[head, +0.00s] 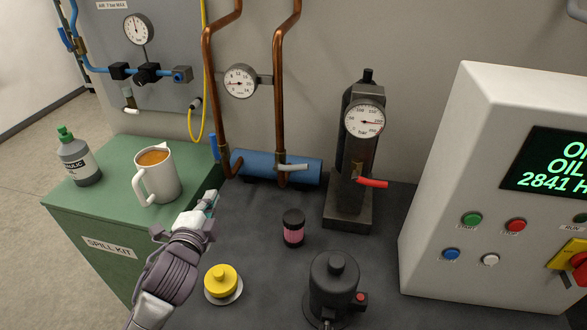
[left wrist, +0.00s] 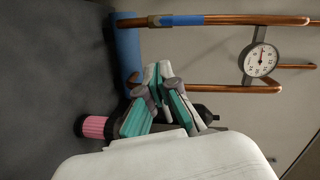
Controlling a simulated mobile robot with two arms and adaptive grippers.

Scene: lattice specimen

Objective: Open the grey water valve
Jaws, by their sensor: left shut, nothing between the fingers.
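The grey valve handle (head: 292,167) is a short pale lever at the foot of the right copper pipe (head: 281,110), just in front of the blue cylinder (head: 258,163). It points roughly rightward in the head view. My left gripper (head: 211,199) is shut and empty, to the left of and nearer than the valve, apart from it. In the left wrist view my left gripper (left wrist: 158,72) covers the area by the pipe foot, and I cannot make out the grey handle there. My right gripper is not in view.
A blue handle (head: 214,147) sits on the left pipe. A red lever (head: 372,183) is on the black gauge unit. A pink-black canister (head: 293,229), yellow knob (head: 222,280) and black pump (head: 336,286) stand in front. A jug (head: 158,178) and bottle (head: 77,160) are left.

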